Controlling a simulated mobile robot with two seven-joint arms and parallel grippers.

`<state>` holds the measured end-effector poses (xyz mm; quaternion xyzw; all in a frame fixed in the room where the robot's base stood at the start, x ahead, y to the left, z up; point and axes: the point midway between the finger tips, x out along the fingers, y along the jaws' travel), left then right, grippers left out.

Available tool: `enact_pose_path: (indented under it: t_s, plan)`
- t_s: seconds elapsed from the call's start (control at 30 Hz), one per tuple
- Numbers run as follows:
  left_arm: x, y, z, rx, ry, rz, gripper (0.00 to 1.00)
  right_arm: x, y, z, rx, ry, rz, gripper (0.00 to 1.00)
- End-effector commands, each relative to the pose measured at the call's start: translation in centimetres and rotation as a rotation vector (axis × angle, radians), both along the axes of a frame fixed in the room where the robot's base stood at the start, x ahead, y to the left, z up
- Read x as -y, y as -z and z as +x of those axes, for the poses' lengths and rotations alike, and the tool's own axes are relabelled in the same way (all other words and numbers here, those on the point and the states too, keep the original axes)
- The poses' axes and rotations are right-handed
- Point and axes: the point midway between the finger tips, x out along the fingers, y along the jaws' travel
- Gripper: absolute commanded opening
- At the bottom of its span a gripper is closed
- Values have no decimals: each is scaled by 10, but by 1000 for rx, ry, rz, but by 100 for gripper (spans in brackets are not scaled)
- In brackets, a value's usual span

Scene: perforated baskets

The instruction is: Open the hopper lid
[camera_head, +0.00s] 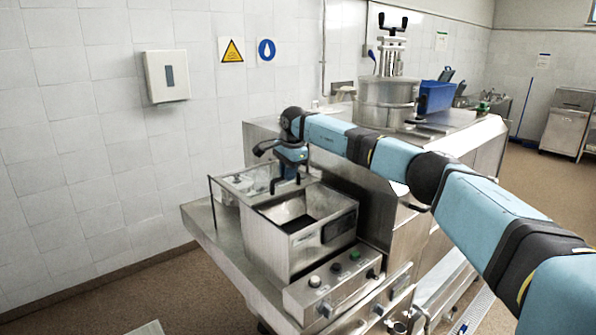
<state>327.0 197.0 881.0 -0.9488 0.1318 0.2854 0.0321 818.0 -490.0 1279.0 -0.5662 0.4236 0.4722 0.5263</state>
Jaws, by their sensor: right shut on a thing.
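The steel hopper (274,255) is a box with a dark opening on its top, on the near machine. The hopper lid (241,181) looks like a clear, thin-framed panel at the hopper's back left side. Its exact tilt is hard to tell. My right arm comes in from the right, and my right gripper (286,181) is low over the back of the hopper. It is shut on the hopper lid at its edge; the contact itself is partly hidden by the gripper. Part of the hopper's opening shows uncovered. My left gripper is not in view.
A control panel with several knobs (336,283) sits in front of the hopper. A steel pot (386,101) and a blue bin (436,97) stand on the counter behind. A tiled wall with a dispenser (166,76) is at left. The floor at lower left is mostly clear.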

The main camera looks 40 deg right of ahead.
Motion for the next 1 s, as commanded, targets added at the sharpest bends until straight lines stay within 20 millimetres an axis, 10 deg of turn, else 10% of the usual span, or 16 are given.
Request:
enact_pose_path:
  t_s: [0.53,0.67,1.0]
  plan:
    - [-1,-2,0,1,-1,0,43,-5,0,4,-1,1,0,0]
    - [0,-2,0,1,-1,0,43,-5,0,4,-1,1,0,40]
    - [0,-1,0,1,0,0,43,-5,-4,3,0,1,0,40]
